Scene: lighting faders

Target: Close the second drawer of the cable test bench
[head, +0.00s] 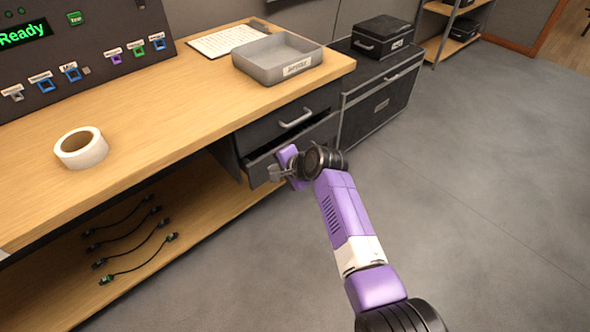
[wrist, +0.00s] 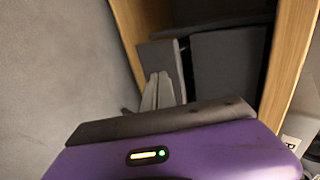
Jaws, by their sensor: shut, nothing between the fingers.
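The cable test bench (head: 150,120) has a wooden top and a dark drawer unit under its right end. The top drawer (head: 275,134) is shut, with a pale bar handle (head: 296,118). The second drawer (head: 258,172), below it, stands partly open, and a dark gap shows above its front. My gripper (head: 275,173) is shut and empty at this drawer's front; my wrist hides much of the front and its handle. In the wrist view my shut fingers (wrist: 158,92) point toward a grey panel. I cannot tell whether they touch it.
A grey tray (head: 277,60), a clipboard (head: 226,40) and a tape roll (head: 81,148) are on the bench top. Several cables (head: 135,235) lie on the lower shelf. A dark case (head: 384,38) sits on a chest (head: 375,105) right of the drawers. The floor in front is clear.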

